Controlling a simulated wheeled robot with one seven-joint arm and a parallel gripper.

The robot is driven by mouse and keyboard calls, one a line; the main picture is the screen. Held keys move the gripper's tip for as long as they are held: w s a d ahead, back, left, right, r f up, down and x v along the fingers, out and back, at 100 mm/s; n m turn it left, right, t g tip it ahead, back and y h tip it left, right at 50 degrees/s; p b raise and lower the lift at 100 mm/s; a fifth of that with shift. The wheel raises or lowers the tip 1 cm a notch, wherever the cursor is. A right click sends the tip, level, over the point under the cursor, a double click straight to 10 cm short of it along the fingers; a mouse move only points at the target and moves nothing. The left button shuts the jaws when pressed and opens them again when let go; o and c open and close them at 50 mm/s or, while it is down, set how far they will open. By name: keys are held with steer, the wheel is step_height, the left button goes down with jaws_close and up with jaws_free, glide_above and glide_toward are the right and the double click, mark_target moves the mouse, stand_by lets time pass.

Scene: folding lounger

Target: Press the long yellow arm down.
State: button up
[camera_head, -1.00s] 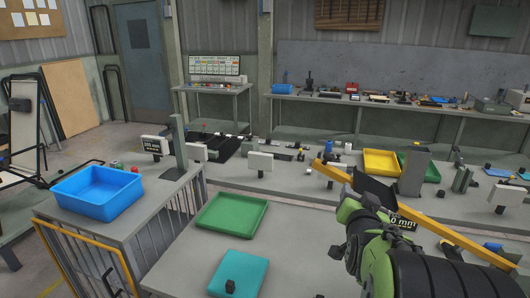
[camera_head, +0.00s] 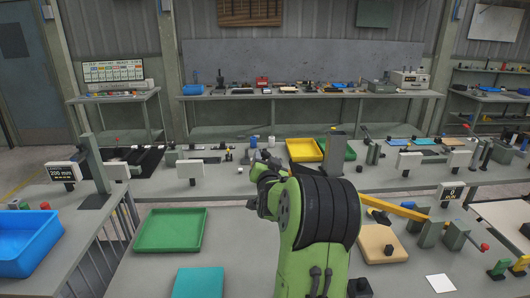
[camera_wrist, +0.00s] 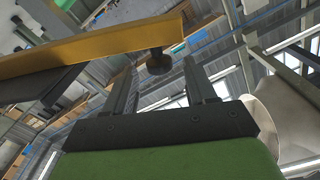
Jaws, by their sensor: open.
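The long yellow arm (camera_head: 402,208) slopes in the head view from behind my arm to a grey pivot stand (camera_head: 431,232) on the right. Its left part is hidden by my arm. In the wrist view the yellow arm (camera_wrist: 95,53) crosses the upper left, with a dark round knob (camera_wrist: 159,63) at its underside near the end. My gripper (camera_wrist: 161,75) is open; the knob appears in line with the gap between its fingers. Contact cannot be told. In the head view the gripper's fingers are not clear.
A small display (camera_head: 452,191) stands by the pivot. A tan block (camera_head: 383,244) with a dark knob sits below the yellow arm. A green tray (camera_head: 171,230), a teal pad (camera_head: 199,283) and a blue bin (camera_head: 28,243) lie left. A yellow tray (camera_head: 304,150) is behind.

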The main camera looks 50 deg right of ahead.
mark_target(266, 157)
steer(key=x, duration=0.3)
steer(key=shift+w+d, duration=0.25)
steer(key=shift+d, duration=0.05)
jaws_close()
